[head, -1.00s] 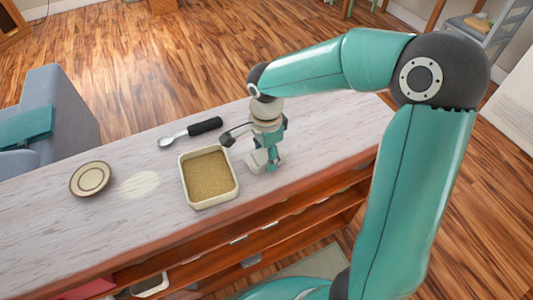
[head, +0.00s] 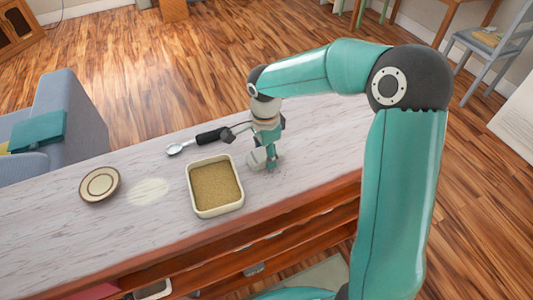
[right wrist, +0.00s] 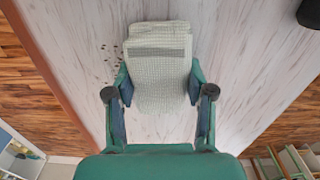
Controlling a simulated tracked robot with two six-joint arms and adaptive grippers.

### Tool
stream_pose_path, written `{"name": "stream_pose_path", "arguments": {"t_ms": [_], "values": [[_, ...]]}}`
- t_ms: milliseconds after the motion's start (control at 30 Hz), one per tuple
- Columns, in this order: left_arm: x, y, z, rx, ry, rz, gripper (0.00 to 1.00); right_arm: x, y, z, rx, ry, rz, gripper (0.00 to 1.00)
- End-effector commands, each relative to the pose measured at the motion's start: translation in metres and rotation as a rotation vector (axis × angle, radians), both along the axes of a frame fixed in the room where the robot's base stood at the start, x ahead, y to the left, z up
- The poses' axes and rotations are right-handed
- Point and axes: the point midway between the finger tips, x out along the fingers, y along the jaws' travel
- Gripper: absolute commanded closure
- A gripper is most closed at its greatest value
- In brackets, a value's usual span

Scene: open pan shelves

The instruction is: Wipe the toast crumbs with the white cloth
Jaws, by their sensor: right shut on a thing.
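The white cloth (right wrist: 158,82) is folded and held between the fingers of my right gripper (right wrist: 159,88). In the head view the cloth (head: 257,159) shows partly behind my right gripper (head: 268,163), low at the countertop. It looks to be on or very close to the surface. The toast crumbs (right wrist: 112,55) are small dark specks on the counter, just left of the cloth in the right wrist view. In the head view I cannot make the crumbs out. My left gripper is not in view.
A cream tray (head: 217,213) filled with brown grains stands close left of my right gripper. A spoon with a black handle (head: 210,137) lies behind it. A plate (head: 100,185) and a pale patch (head: 148,191) lie further left. The counter's front edge is near.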

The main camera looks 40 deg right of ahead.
Motion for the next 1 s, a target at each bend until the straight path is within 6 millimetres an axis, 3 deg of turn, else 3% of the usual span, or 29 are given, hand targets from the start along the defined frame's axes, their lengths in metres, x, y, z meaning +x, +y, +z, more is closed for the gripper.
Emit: {"name": "stream_pose_path", "arguments": {"t_ms": [433,1000], "values": [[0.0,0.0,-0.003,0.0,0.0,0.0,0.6,-0.003,0.001,-0.001,0.0,0.0,0.0,0.75],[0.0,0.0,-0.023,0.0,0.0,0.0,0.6,-0.044,0.011,-0.002,0.0,0.001,0.0,0.75]]}}
